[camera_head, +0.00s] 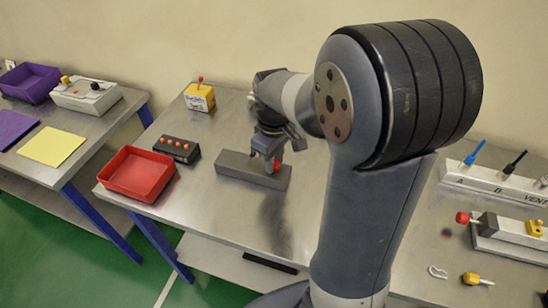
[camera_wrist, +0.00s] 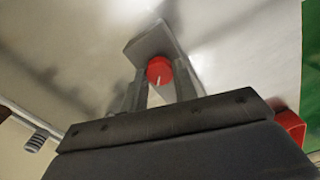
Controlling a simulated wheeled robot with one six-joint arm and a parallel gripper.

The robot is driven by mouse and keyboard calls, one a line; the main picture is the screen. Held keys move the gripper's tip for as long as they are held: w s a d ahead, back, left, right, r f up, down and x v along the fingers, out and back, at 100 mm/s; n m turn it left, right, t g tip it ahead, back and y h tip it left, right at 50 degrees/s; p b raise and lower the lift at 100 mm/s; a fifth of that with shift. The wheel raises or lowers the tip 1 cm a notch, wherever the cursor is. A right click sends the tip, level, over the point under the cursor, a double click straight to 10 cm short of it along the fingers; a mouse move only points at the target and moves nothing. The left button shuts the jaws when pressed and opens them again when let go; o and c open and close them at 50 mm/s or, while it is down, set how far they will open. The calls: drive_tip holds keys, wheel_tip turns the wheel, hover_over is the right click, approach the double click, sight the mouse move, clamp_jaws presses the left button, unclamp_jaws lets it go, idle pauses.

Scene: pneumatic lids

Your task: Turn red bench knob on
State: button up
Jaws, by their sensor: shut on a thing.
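The red bench knob (camera_head: 276,166) sits on a dark grey block (camera_head: 237,168) on the metal bench, near the block's right end. In the wrist view the round red knob (camera_wrist: 159,69) shows a white pointer line, and the grey block (camera_wrist: 150,42) reaches beyond it. My gripper (camera_head: 270,160) is over the block with its fingers down at the knob. In the wrist view my gripper (camera_wrist: 160,80) has one finger on each side of the knob, shut on it. The finger contact is partly hidden in the head view.
A red tray (camera_head: 140,174), a black box with orange buttons (camera_head: 177,148) and a yellow box with a red-tipped lever (camera_head: 199,97) stand to the left. A lever panel (camera_head: 490,185) and a clamp fixture (camera_head: 510,232) lie right. My own arm hides the bench's middle.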

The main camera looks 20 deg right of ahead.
drive_tip(key=o, duration=1)
drive_tip(key=shift+c, duration=0.2)
wheel_tip(320, 180, up, 11)
drive_tip(key=shift+f, duration=0.15)
wheel_tip(320, 180, down, 11)
drive_tip(key=shift+r, duration=0.1)
idle(0.4)
idle(0.4)
